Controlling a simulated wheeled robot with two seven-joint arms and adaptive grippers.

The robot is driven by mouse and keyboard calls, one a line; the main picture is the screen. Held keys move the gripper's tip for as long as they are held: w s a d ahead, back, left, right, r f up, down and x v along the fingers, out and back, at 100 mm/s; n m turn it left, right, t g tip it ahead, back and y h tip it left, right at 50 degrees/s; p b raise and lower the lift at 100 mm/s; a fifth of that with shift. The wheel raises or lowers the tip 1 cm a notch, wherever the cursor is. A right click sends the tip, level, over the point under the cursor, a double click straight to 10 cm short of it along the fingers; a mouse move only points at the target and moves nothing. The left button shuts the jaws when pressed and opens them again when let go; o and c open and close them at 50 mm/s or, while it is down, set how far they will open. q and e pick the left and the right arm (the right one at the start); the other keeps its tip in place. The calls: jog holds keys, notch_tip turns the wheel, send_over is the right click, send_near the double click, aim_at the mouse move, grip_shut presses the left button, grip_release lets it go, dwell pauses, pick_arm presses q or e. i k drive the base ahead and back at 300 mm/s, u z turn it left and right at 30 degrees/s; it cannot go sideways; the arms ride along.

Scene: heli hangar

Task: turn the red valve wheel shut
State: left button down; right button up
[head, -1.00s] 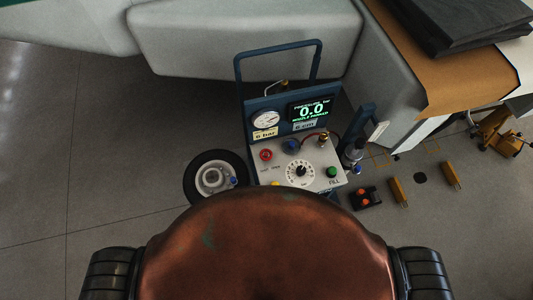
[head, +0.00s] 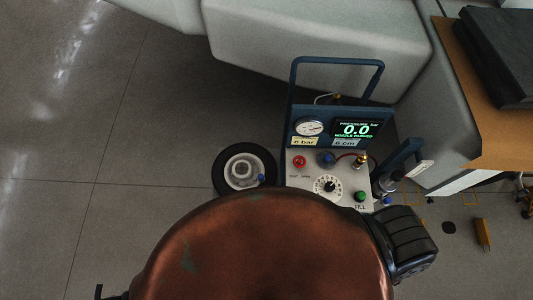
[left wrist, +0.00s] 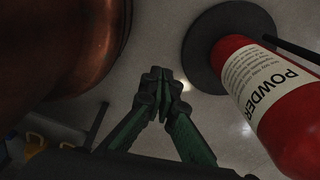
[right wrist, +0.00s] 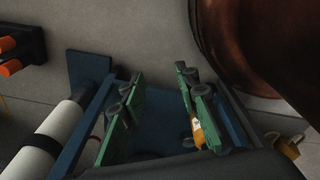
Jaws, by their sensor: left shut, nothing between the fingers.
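The small red valve wheel (head: 299,161) sits at the upper left of the pale control panel (head: 300,181) on a blue cart (head: 292,100) in the head view. Small lettering is below it, too small to read surely. The display (head: 357,130) above reads 0.0. Neither gripper shows in the head view. My left gripper (left wrist: 162,76) is shut and empty over bare floor in the left wrist view, with no valve wheel in sight there. My right gripper (right wrist: 154,86) is open, its fingers apart, with blue cart parts beyond. The valve wheel is not visible there.
A small tyred wheel (head: 222,184) lies left of the cart. A large grey body (head: 310,45) is behind it, and a brown-topped bench (head: 490,125) stands right. A red powder extinguisher (left wrist: 285,105) is beside my left gripper. Floor at the left is free.

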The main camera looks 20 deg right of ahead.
aim_at(299, 162)
jog(key=u, duration=0.6)
jog(key=k, duration=1.1)
jog(key=z, duration=0.2)
